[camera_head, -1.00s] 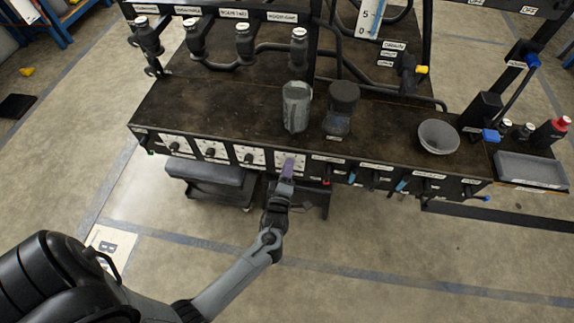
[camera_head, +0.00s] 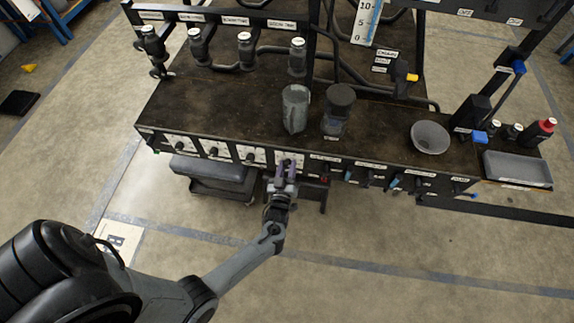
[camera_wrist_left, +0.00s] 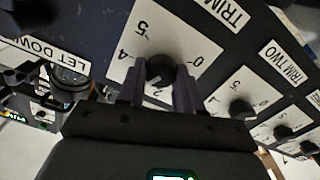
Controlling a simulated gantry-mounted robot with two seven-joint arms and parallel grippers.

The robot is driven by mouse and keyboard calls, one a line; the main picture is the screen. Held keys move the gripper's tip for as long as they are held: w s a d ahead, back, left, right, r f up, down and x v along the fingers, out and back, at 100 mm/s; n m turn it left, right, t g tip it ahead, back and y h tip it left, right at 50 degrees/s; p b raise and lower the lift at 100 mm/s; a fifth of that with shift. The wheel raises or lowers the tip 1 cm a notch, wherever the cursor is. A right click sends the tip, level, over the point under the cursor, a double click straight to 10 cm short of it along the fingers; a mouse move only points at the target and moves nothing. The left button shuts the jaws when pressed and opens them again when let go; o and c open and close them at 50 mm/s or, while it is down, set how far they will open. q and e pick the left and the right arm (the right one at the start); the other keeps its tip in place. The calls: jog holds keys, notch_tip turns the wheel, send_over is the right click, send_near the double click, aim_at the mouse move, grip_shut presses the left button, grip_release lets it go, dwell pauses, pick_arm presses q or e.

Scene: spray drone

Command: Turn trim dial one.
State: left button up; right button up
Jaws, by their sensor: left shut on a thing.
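Trim dial one, a round black knob (camera_wrist_left: 160,68) on a white scale plate numbered 0 to 5, shows in the left wrist view. Its label is cut off after "TRIM". My left gripper (camera_wrist_left: 160,84) has its two purple fingers on either side of this knob and is shut on it. In the head view my left gripper (camera_head: 286,168) is at the rightmost white dial plate (camera_head: 290,156) on the bench's front edge, and the fingers partly cover the knob there. The knob's pointer is not clear. My right gripper is not in view.
The trim two dial (camera_wrist_left: 241,109) and more dials sit beside it in a row. Small blue and red valve handles lie to the right along the bench front. A grey jug (camera_head: 295,108), a dark-lidded jar (camera_head: 338,108) and a funnel (camera_head: 430,137) stand on the bench top.

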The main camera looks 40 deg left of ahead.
pick_arm(q)
jog(key=m+p, duration=0.1)
jog(key=m, duration=0.3)
jog(key=shift+r+m, duration=0.1)
jog(key=shift+m, duration=0.2)
jog(key=m+p, duration=0.1)
jog(key=m, duration=0.6)
jog(key=m+p, duration=0.1)
jog(key=m, duration=0.6)
jog(key=shift+w+d+f+m+p, duration=0.1)
jog(key=shift+d+f+m+p, duration=0.1)
jog(key=shift+m+p, duration=0.15)
jog(key=o, duration=1)
jog(key=shift+o, duration=0.2)
